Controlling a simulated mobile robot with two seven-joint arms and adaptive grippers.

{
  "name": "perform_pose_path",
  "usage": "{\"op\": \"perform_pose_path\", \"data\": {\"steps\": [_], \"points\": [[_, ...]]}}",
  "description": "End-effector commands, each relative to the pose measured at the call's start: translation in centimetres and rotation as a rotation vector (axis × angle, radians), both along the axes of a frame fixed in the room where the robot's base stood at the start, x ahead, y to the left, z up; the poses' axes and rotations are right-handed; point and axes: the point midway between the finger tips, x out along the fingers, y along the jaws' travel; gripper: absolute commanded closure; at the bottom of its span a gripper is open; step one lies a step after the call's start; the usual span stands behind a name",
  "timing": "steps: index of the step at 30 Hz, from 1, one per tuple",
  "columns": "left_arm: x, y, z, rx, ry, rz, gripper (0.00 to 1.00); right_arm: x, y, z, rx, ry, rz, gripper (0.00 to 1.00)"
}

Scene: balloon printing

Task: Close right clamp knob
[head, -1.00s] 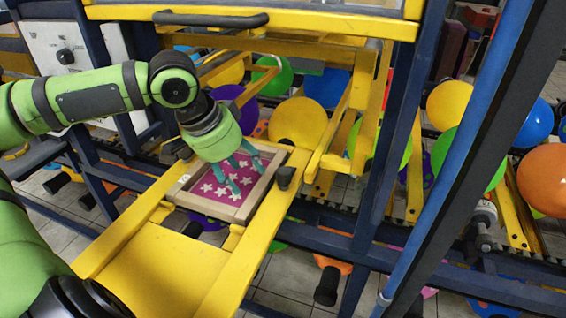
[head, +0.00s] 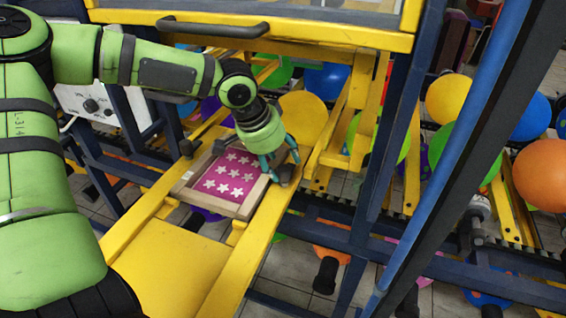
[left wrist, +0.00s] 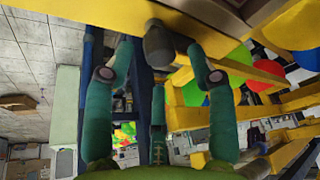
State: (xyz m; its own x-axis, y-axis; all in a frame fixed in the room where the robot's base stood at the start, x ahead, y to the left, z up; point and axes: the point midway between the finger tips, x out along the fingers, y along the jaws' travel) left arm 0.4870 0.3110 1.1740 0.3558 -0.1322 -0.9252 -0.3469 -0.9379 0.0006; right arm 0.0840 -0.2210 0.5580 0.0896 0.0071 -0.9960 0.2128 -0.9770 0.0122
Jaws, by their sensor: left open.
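The right clamp knob (head: 285,174) is a dark grey knob on the right yellow rail, beside the wooden frame. It also shows in the left wrist view (left wrist: 158,46), between the fingers. My left gripper (head: 279,165) has teal fingers and is open around the knob. In the left wrist view the fingers (left wrist: 160,60) stand on either side of the knob with gaps. A screen in a wooden frame (head: 186,193), magenta with white stars, lies on the yellow rails. Another dark knob (head: 187,148) is on the left rail. My right gripper is not in view.
A yellow frame with a black handle (head: 213,27) stands above and behind the screen. Blue posts (head: 392,135) rise to the right. Several coloured balloons, among them a yellow one (head: 302,118), lie behind and to the right.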

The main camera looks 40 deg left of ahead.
Motion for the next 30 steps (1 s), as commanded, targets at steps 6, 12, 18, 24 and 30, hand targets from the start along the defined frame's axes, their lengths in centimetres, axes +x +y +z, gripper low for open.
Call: {"op": "perform_pose_path", "data": {"steps": [6, 12, 18, 24, 30], "points": [[0.9, -0.3, -2.1, 0.001, 0.000, -0.001, 0.44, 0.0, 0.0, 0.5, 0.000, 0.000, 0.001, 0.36], [1.1, -0.4, -2.6, 0.000, -0.004, -0.001, 0.44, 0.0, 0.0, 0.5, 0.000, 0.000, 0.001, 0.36], [1.1, -0.4, -2.6, 0.000, -0.004, -0.001, 0.44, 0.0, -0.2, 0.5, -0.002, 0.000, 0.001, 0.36], [1.1, -0.4, -2.6, 0.000, -0.004, -0.001, 0.96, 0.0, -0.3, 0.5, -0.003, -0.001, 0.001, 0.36], [1.1, -0.4, -2.6, 0.000, -0.005, 0.006, 0.96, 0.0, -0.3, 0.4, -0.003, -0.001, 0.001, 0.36]]}}
